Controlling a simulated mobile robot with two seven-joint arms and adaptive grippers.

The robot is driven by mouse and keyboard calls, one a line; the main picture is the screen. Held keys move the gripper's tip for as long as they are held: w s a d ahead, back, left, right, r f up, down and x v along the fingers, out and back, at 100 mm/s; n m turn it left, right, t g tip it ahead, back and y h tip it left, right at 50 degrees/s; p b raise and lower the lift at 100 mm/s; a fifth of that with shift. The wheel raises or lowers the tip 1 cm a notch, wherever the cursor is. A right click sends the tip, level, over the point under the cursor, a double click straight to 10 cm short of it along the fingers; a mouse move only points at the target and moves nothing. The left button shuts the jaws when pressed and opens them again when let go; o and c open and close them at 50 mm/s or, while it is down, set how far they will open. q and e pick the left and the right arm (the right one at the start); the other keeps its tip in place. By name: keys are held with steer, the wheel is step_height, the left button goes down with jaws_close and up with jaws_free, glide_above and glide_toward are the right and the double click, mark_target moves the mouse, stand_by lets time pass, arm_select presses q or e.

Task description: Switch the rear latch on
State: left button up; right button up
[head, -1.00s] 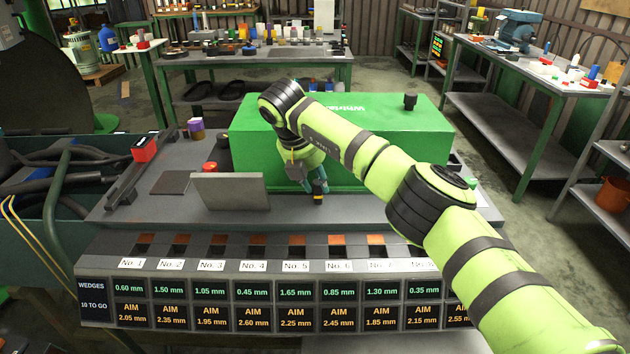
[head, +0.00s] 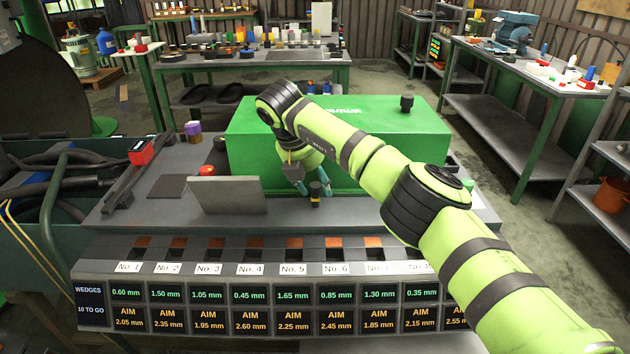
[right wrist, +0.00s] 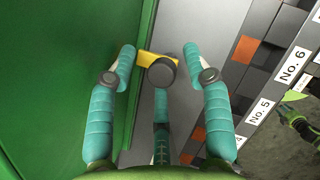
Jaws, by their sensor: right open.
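A small black round knob with a yellow piece (right wrist: 161,74) stands on the grey bench top, close to the front of the green housing (head: 240,160). It also shows as a small dark post in the head view (head: 316,200). I cannot tell from its look whether this is the rear latch, or how it is set. My right gripper (head: 314,186) is open over it. In the right wrist view the teal fingers (right wrist: 160,64) are spread on both sides of the knob, apart from it, with a third finger below.
A tilted grey panel (head: 228,195) stands left of the gripper, with a red button (head: 207,171) behind it. A row of numbered slots and a display board (head: 270,306) runs along the front. A black cap (head: 406,103) sits on the housing.

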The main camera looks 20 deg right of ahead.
steer(key=shift+a+r, duration=0.35)
steer(key=shift+r, duration=0.1)
steer(key=v, duration=1.1)
steer(key=shift+d, duration=0.2)
steer(key=shift+r, duration=0.1)
